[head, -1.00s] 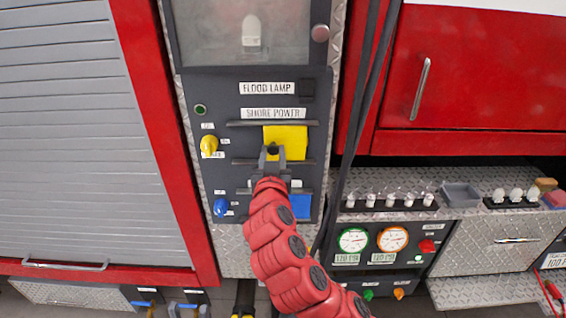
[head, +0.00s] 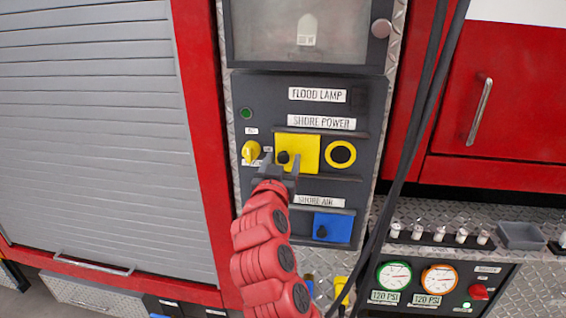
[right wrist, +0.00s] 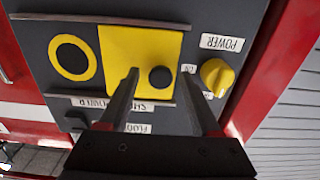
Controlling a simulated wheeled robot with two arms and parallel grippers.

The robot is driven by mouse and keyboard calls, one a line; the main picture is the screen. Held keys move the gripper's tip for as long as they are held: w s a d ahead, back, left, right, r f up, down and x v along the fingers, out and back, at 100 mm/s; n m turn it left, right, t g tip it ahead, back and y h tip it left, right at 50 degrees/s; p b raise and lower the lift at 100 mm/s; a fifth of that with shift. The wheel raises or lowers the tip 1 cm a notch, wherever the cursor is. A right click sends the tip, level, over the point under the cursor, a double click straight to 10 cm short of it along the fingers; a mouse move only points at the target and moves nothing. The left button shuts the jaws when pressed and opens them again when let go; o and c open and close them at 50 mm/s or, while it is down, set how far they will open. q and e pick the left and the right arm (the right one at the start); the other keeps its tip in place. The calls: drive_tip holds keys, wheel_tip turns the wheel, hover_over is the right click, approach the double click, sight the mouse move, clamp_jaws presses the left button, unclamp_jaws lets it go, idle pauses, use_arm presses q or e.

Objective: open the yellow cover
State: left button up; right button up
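The yellow cover (head: 305,148) is a square plate between two dark rails under the SHORE POWER label (head: 321,121). It sits at the left part of the rails. A black round port with a yellow ring (head: 341,154) shows uncovered to its right. My right gripper (head: 281,161) is at the cover's left side. In the right wrist view its fingers (right wrist: 162,80) stand apart on either side of the cover's black knob (right wrist: 162,77), with gaps visible. The cover (right wrist: 140,48) and the ringed port (right wrist: 73,57) also show there. My left gripper is out of view.
A yellow knob (head: 250,151) is just left of the cover. A blue cover (head: 332,227) with a black knob is below, under SHORE AIR. Black cables (head: 425,110) hang to the right. Gauges (head: 394,276) are at lower right.

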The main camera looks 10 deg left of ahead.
idle(0.3)
drive_tip(key=shift+s+f, duration=0.1)
drive_tip(key=shift+s, duration=0.25)
drive_tip(key=s+b, duration=0.1)
drive_tip(key=s, duration=1.5)
drive_tip(key=shift+s+b, duration=0.35)
